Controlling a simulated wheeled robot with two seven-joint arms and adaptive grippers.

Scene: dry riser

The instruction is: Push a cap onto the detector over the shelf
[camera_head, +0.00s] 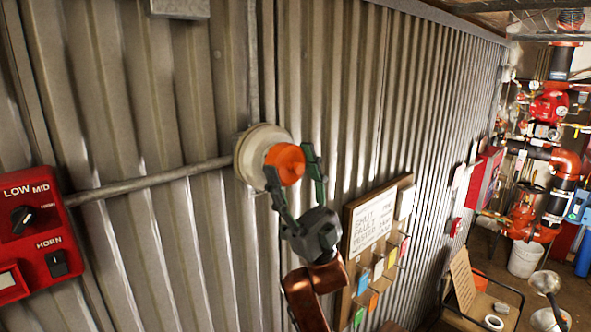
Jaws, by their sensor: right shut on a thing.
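A round white detector (248,143) is fixed to the corrugated metal wall, with a grey conduit running to it from the left. An orange cap (286,162) is at the detector's front face. My right gripper (293,171) has its green fingers shut on the cap, one finger on each side. The cap overlaps the detector in this view; whether it is fully seated I cannot tell. My left gripper is not in view.
A red control box (35,232) with knobs is on the wall at left. A board (375,235) with a handwritten sheet and coloured tags is below right of the detector. Red pipes (540,190), a white bucket (526,258) and a cart (490,300) stand at far right.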

